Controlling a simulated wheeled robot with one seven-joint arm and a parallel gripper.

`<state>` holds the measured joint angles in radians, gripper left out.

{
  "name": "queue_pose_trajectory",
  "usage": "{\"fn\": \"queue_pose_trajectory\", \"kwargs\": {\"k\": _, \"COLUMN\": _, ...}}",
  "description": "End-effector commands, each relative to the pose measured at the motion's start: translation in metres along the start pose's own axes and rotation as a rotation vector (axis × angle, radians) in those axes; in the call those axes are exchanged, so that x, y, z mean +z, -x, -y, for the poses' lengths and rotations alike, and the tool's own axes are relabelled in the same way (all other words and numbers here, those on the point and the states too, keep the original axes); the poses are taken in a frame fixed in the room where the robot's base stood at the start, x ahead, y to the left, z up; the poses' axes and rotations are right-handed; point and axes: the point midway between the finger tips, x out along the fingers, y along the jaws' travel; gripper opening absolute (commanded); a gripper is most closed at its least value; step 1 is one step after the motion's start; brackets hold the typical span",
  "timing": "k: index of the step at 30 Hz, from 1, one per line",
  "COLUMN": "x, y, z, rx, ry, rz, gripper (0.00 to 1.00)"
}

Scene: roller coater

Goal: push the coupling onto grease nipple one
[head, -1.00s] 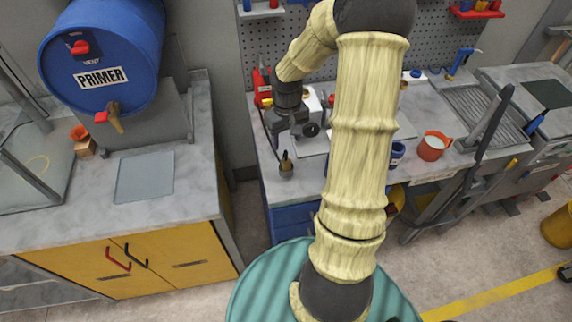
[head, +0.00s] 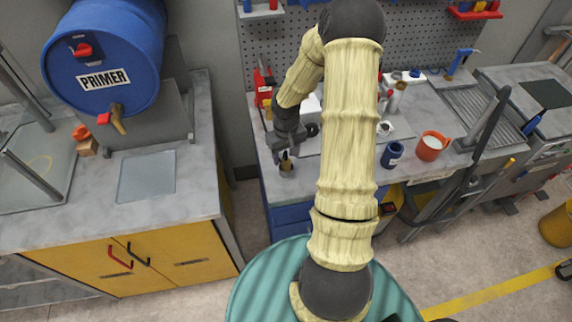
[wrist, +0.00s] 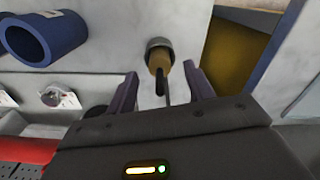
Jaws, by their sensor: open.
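I cannot make out grease nipple one in either view.
A blue mug (head: 391,154) and an orange-red mug (head: 431,146) stand right of my arm. A red item (head: 263,86) stands at the bench's back left. The blue primer drum (head: 104,57) is on the left bench. My arm hides part of the middle bench.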

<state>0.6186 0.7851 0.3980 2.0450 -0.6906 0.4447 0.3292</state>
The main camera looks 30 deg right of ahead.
Motion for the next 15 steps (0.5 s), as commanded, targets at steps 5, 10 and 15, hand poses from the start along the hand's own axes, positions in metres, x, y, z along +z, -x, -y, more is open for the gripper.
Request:
{"fn": "queue_pose_trajectory", "kwargs": {"k": 5, "x": -0.001, "y": -0.022, "z": 0.001, "rx": -0.001, "ry": 0.002, "rz": 0.003, "gripper": 0.53}}
{"fn": "queue_pose_trajectory", "kwargs": {"k": 10, "x": -0.001, "y": -0.030, "z": -0.001, "rx": 0.000, "ry": -0.002, "rz": 0.000, "gripper": 0.53}}
{"fn": "queue_pose_trajectory", "kwargs": {"k": 15, "x": -0.001, "y": -0.030, "z": 0.000, "rx": 0.000, "ry": 0.001, "rz": 0.000, "gripper": 0.53}}
